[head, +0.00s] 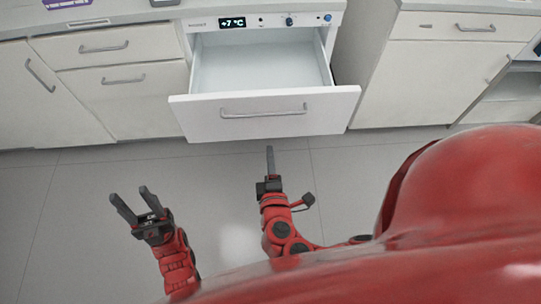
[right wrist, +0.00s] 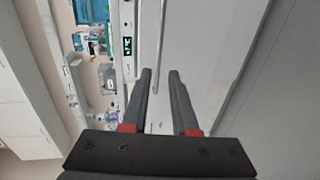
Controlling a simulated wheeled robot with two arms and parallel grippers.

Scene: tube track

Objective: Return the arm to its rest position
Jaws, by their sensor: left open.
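My left gripper (head: 129,193) is at the lower left of the head view, open and empty, above the floor. My right gripper (head: 270,152) is in the middle, seen edge-on, its tip just below the drawer front. In the right wrist view its two fingers (right wrist: 158,72) stand apart with a gap and nothing between them. The open drawer (head: 262,68) looks empty inside. Its front has a grey bar handle (head: 264,111), which also shows beyond the fingertips in the right wrist view (right wrist: 161,35). The gripper appears apart from the handle.
The drawer juts out from the unit with a +7 °C display (head: 231,22). Closed white cabinets stand to the left (head: 125,98) and right (head: 425,85). The floor (head: 75,215) around the left gripper is clear. Bottles and lab items (right wrist: 100,60) show in the right wrist view.

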